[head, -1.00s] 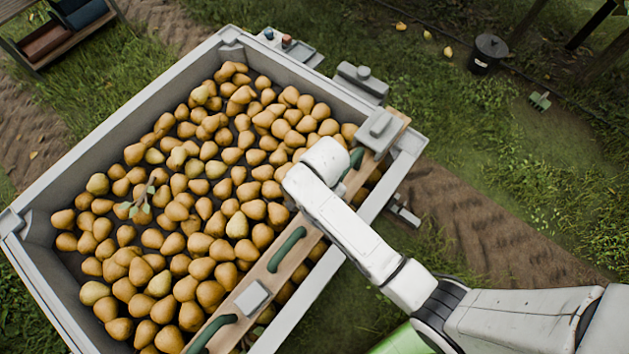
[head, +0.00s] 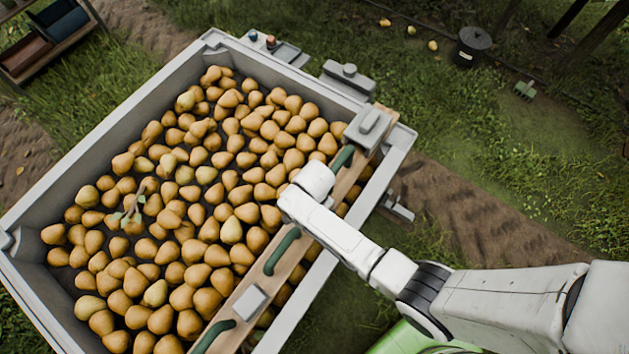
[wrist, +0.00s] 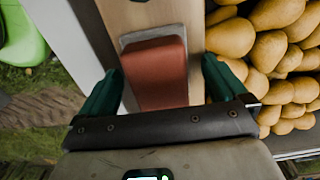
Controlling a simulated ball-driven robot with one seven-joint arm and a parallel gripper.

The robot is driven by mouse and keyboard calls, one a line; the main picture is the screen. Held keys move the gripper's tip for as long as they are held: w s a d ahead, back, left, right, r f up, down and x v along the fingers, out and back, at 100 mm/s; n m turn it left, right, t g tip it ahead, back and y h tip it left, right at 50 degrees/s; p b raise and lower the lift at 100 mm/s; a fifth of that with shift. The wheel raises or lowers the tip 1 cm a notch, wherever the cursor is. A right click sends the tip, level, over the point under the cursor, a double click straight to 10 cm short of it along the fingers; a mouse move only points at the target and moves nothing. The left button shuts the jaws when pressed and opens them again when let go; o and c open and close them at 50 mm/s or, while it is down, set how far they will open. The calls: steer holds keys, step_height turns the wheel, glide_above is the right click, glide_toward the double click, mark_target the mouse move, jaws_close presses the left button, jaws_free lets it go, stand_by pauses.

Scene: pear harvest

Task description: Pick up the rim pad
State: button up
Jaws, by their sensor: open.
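In the wrist view a red pad (wrist: 160,72), which I take for the rim pad, sits in a grey frame on a wooden board (wrist: 140,14). My gripper (wrist: 160,68) is open, with one green finger on each side of the pad. I cannot tell whether the fingers touch it. In the head view the white end of my arm covers this spot and hides the pad and my fingers. The board (head: 262,272) lies along the right side of the pear bin and carries green handles (head: 282,250) and a grey square plate (head: 250,303).
The grey bin (head: 120,108) is filled with pears, with a leafy twig (head: 132,205) on top. A grey block (head: 368,127) sits at the board's far end. A lidded grey box (head: 349,80) is by the bin's far side. Grass and a dirt track lie to the right.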

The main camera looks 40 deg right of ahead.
steer(key=c, duration=1.2)
steer(key=shift+o, duration=0.2)
steer(key=shift+r, duration=0.15)
steer(key=shift+r, duration=0.3)
step_height(320, 180, up, 2)
steer(key=shift+r+p, duration=0.1)
steer(key=shift+p, duration=0.2)
steer(key=s+d+r, duration=0.1)
steer(key=s+r, duration=0.9)
steer(key=s, duration=0.4)
steer(key=shift+d, duration=0.25)
